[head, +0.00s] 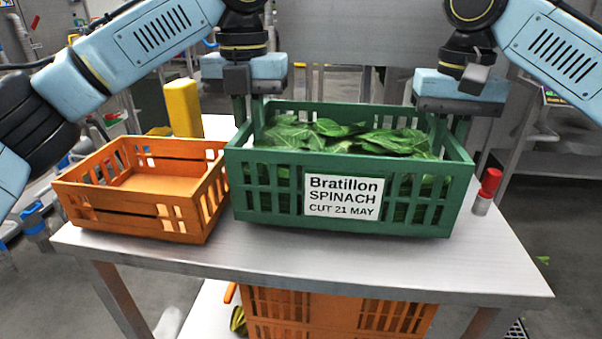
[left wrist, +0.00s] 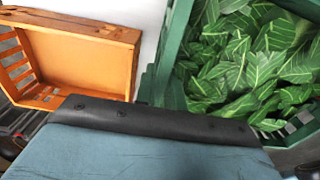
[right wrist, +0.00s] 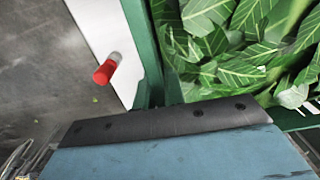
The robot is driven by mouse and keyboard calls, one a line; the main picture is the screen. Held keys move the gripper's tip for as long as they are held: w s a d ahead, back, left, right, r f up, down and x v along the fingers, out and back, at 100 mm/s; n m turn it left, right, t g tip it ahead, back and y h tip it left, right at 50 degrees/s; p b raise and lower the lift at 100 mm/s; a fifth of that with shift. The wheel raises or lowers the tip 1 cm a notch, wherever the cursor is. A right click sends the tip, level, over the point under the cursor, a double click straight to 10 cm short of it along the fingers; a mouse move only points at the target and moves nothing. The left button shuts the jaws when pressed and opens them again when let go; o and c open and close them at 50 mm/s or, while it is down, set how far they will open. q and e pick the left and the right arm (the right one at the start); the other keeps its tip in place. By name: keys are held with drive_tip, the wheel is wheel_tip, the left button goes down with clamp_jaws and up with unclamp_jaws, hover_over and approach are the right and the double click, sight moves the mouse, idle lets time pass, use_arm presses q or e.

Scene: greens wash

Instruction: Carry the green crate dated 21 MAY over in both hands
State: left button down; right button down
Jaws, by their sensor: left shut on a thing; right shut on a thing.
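The green crate (head: 265,206) stands near the middle of the metal table in the head view, full of spinach leaves (head: 340,135). Its white label reads Bratillon SPINACH CUT 21 MAY. My left gripper (head: 254,108) is shut on the crate's left side wall, and my right gripper (head: 455,118) is shut on its right side wall. The crate wall and leaves also show in the left wrist view (left wrist: 174,45) and the right wrist view (right wrist: 142,45). The fingertips are mostly hidden in both wrist views. I cannot tell whether the crate's base touches the table.
An empty orange crate (head: 120,220) stands close to the green crate's left. A yellow block (head: 183,108) is behind it. A red-capped shaker (head: 487,190) stands at the table's right edge. More orange crates (head: 330,312) are below the table (head: 400,270). The front strip is clear.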

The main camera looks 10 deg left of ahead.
use_arm(q)
drive_tip(key=shift+a+f+b, duration=0.1)
drive_tip(key=shift+f+b, duration=0.3)
drive_tip(key=shift+f, duration=0.2)
use_arm(e)
drive_tip(key=shift+d+f, duration=0.1)
drive_tip(key=shift+f, duration=0.45)
use_arm(q)
drive_tip(key=c, duration=1.5)
unclamp_jaws()
drive_tip(key=shift+r, duration=0.1)
use_arm(e)
drive_tip(key=c, duration=1.5)
unclamp_jaws()
drive_tip(key=shift+r, duration=0.1)
use_arm(q)
drive_tip(key=shift+r, duration=0.1)
use_arm(e)
drive_tip(key=shift+r, duration=0.1)
use_arm(q)
wheel_tip(320, 180, up, 12)
drive_tip(key=shift+f, duration=0.1)
use_arm(e)
wheel_tip(320, 180, up, 12)
drive_tip(key=shift+f, duration=0.1)
